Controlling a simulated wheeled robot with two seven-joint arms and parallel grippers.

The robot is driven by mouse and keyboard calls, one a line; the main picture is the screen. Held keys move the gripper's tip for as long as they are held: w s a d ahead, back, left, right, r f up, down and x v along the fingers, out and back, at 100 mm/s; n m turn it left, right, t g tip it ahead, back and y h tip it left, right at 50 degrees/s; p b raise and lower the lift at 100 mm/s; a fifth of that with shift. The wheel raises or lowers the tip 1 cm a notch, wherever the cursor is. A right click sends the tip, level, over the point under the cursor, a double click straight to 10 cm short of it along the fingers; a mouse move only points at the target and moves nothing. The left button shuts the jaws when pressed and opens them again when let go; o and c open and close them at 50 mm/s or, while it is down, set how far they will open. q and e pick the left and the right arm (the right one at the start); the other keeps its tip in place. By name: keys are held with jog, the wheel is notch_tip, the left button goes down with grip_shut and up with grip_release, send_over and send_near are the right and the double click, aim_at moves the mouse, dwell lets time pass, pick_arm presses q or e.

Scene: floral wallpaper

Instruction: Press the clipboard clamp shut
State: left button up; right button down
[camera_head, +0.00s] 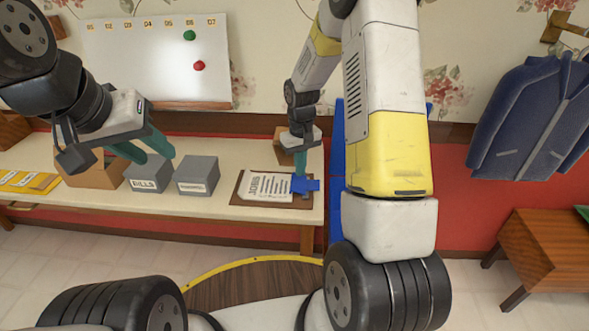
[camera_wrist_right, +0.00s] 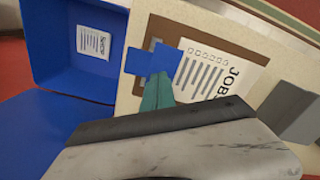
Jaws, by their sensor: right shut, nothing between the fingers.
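The clipboard is a brown board (camera_head: 238,198) with a white JOBS sheet (camera_head: 265,187), lying at the right end of the table. Its blue clamp (camera_head: 305,185) is at the board's right end; it also shows in the right wrist view (camera_wrist_right: 138,62). I cannot tell whether the clamp is fully down. My right gripper (camera_head: 299,172) is shut and empty, pointing down at the clamp. In the right wrist view its teal fingertips (camera_wrist_right: 158,82) meet the clamp's edge; contact is unclear. My left gripper (camera_head: 156,157) is open and empty above the grey boxes.
A grey BILLS box (camera_head: 148,175), another grey box (camera_head: 198,176) and a cardboard box (camera_head: 92,176) stand left of the clipboard on the table (camera_head: 170,205). A blue bin (camera_wrist_right: 60,45) stands beyond the table's right end.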

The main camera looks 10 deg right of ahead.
aim_at(300, 183)
jog(key=shift+f, duration=1.9)
dwell(0.6)
jog(key=shift+r, duration=3.55)
